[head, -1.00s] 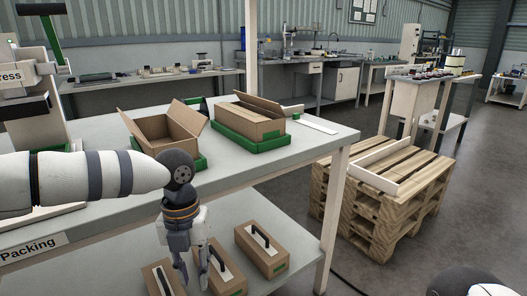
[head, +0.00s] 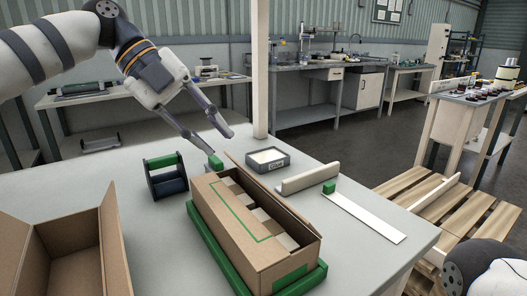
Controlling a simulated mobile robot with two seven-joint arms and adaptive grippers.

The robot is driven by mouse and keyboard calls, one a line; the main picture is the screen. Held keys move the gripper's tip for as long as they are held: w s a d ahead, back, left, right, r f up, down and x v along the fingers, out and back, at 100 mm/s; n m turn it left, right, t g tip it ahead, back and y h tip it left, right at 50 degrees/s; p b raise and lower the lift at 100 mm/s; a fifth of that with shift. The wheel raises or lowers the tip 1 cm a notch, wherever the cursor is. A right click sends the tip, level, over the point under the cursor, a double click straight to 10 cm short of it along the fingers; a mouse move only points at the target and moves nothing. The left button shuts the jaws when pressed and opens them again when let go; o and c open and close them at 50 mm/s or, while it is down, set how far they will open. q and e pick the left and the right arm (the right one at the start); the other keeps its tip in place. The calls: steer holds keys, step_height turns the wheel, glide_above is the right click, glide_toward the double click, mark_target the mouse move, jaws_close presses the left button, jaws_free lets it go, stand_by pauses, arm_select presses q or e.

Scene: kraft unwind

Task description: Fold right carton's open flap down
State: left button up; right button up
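The right carton (head: 284,259) is a long brown box on a green tray (head: 222,264) at the centre of the table. A panel with a green outline (head: 228,212) covers its left half. Several pale and brown blocks (head: 262,218) show through the open right half. A flap (head: 272,191) stands up along the far right side, seen nearly edge-on. My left gripper (head: 221,144) is above and behind the carton's far end, its two fingers apart and nothing between them. Whether a fingertip touches anything is unclear. My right gripper is out of view.
An open, empty-looking carton (head: 75,262) stands at the lower left. Behind are a dark green-topped holder (head: 167,178), a grey bin (head: 267,160) and a pale upright strip (head: 310,178). A white flat strip (head: 365,217) lies right. A white post (head: 260,70) rises at the table's back.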

mark_target(255, 179)
arm_select(q)
steer(key=d+f, duration=0.1)
steer(key=s+d+f, duration=0.1)
steer(key=d+f, duration=0.1)
steer(key=shift+s+d, duration=0.2)
steer(key=shift+d, duration=0.05)
steer(key=x, duration=0.7)
steer(key=shift+w, duration=0.25)
steer(key=shift+c, duration=0.5)
jaws_close()
steer(key=shift+a, duration=0.1)
